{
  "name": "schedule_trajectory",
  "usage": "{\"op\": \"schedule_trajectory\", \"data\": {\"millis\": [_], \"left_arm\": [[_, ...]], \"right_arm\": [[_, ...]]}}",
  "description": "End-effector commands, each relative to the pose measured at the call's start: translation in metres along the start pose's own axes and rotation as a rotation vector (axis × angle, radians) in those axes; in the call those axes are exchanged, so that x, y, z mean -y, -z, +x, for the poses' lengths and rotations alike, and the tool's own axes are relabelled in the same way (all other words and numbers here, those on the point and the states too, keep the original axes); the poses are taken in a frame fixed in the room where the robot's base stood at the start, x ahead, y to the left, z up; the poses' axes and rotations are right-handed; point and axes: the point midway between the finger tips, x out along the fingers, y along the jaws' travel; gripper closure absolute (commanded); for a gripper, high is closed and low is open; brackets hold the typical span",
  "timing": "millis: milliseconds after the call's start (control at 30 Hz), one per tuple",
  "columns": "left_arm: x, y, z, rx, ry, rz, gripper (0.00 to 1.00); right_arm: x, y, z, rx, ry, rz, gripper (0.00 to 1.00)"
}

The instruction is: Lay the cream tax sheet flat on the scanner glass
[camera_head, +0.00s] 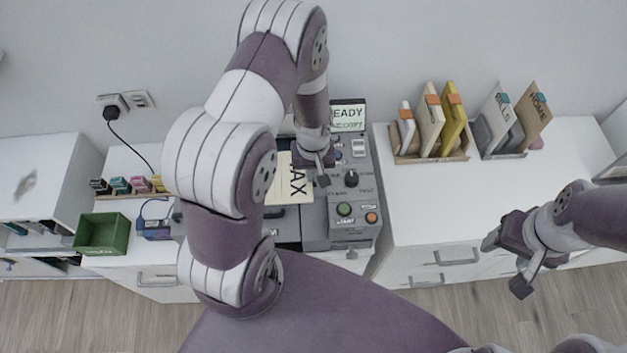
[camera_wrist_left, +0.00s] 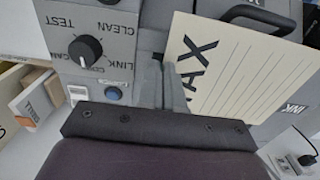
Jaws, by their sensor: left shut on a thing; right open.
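The cream tax sheet (camera_head: 283,187), with large black letters "AX" showing, is over the grey scanner (camera_head: 315,230), partly hidden by my left arm. My left gripper (camera_head: 322,176) is shut on the sheet's edge beside the control panel. In the left wrist view the sheet (camera_wrist_left: 240,75) shows ruled lines and sits tilted against the finger (camera_wrist_left: 174,88). Whether it touches the glass cannot be told. The dark scanner surface (camera_head: 288,228) shows below the sheet. My right gripper (camera_head: 507,264) is open and empty in front of the right-hand drawers.
The scanner's panel has a dial (camera_head: 351,179), a green button (camera_head: 344,209) and an orange button (camera_head: 371,218). A small display (camera_head: 348,115) stands behind it. Upright folders in a holder (camera_head: 458,157) stand to the right. A green box (camera_head: 103,235) sits left. The right desktop's front is clear.

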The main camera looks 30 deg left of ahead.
Motion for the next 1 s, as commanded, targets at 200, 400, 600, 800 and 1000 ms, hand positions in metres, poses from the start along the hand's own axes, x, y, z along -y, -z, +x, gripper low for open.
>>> {"op": "schedule_trajectory", "data": {"millis": [200, 400, 600, 800, 1000], "left_arm": [[0.0, 0.021, 0.016, -0.001, 0.0, -0.001, 1.0], [0.0, 0.04, 0.025, -0.001, 0.0, -0.001, 1.0], [0.0, 0.06, 0.032, -0.002, -0.001, 0.0, 1.0], [0.0, 0.072, 0.037, 0.001, 0.0, 0.0, 1.0], [0.0, 0.071, 0.041, 0.0, 0.0, 0.0, 1.0]], "right_arm": [[0.0, -0.002, 0.017, 0.0, 0.0, 0.0, 0.41], [0.0, -0.003, 0.028, 0.0, 0.0, 0.0, 0.41], [0.0, -0.004, 0.038, 0.0, 0.0, 0.0, 0.41], [0.0, -0.005, 0.044, 0.0, 0.0, 0.0, 0.41], [0.0, -0.005, 0.046, 0.0, 0.0, 0.0, 0.41]]}}
